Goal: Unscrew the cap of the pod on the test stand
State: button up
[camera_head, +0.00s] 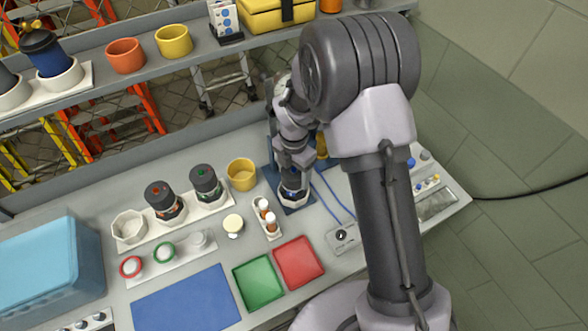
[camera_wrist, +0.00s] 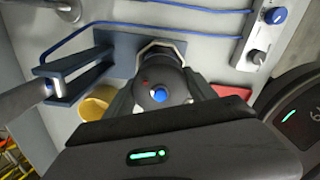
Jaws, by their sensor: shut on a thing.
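The pod (camera_head: 292,193) stands in a pale holder on the dark blue test stand (camera_head: 306,206), at the back right of the bench. My gripper (camera_head: 293,178) comes down on it from above and hides most of it. In the wrist view the pod's dark, rounded cap (camera_wrist: 158,82) shows a blue centre and a small red mark. My gripper's fingers (camera_wrist: 160,98) are on both sides of the cap, shut on it. The stand (camera_wrist: 117,60) also shows there, with a bracket on the left. The thread under the cap is hidden.
Two dark pods (camera_head: 206,183) stand in a white rack left of the stand. A yellow cup (camera_head: 241,174) is close by. Green (camera_head: 259,280) and red (camera_head: 299,262) trays lie in front. Blue cables (camera_head: 333,196) run right of the stand. A shelf (camera_head: 190,62) spans the back.

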jog(key=n+p, duration=0.2)
jog(key=n, duration=0.2)
jog(key=shift+r, duration=0.1)
jog(key=shift+n+p, duration=0.3)
jog(key=shift+n, duration=0.7)
jog(key=o, duration=1.3)
jog(key=shift+o, duration=0.2)
